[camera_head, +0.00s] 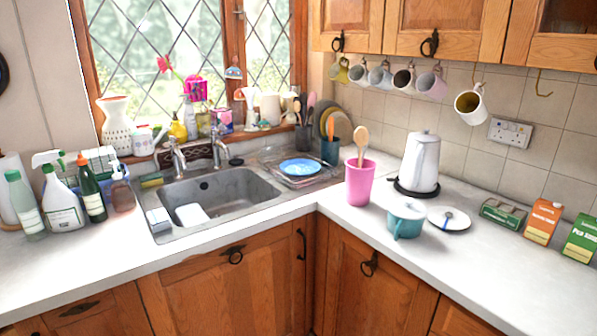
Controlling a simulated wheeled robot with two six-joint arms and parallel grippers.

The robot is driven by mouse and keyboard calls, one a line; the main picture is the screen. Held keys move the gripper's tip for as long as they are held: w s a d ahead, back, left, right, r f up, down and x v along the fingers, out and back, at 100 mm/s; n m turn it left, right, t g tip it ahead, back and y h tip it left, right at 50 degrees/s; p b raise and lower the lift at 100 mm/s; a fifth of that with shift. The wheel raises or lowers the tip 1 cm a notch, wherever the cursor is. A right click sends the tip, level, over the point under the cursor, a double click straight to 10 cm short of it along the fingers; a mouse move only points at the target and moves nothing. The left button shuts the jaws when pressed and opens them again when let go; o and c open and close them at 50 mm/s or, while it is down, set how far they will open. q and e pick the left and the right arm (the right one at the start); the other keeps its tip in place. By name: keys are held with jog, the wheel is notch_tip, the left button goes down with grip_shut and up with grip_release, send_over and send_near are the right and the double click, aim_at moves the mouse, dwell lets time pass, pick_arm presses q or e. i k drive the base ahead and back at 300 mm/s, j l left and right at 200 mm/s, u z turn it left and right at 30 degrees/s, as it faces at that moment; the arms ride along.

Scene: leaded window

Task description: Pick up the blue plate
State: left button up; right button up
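The blue plate (301,167) lies flat on the drainer (334,177) to the right of the sink basin, near the corner of the counter. It looks bright blue with a paler centre, and nothing covers it. Neither of my grippers shows in the head view.
The sink (222,190) is left. The front counter (110,265) is clear.

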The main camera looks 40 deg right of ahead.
aim_at(300, 167)
jog(key=i+l, duration=0.65)
jog(key=i+l+z, duration=0.1)
jog(key=z, duration=0.3)
jog(key=i+z, duration=0.1)
jog(key=z, duration=0.35)
jog(key=i+z, duration=0.1)
jog(key=z, duration=0.3)
